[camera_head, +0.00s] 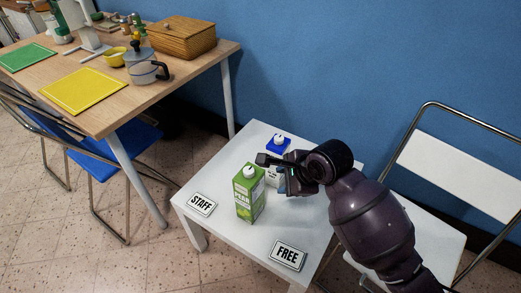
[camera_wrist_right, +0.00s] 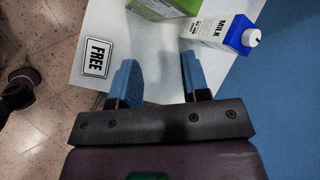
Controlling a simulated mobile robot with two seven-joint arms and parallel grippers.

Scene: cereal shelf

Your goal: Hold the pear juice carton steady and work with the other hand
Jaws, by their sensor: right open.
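The green pear juice carton (camera_head: 249,199) stands upright on the small white table (camera_head: 222,163). In the right wrist view its green side (camera_wrist_right: 165,7) is cut off by the top edge. My right gripper (camera_head: 273,165) is over the table, just right of the pear carton. In the right wrist view the gripper (camera_wrist_right: 160,72) has its two blue fingers spread, with nothing between them. The cartons lie beyond its fingertips.
A blue-and-white milk carton (camera_head: 279,143) stands behind the pear carton, partly hidden by my gripper. A STAFF sign (camera_head: 201,204) and a FREE sign (camera_head: 288,255) lie at the table's front. A white folding chair (camera_head: 445,165) stands right; a wooden table (camera_head: 190,72) stands back left.

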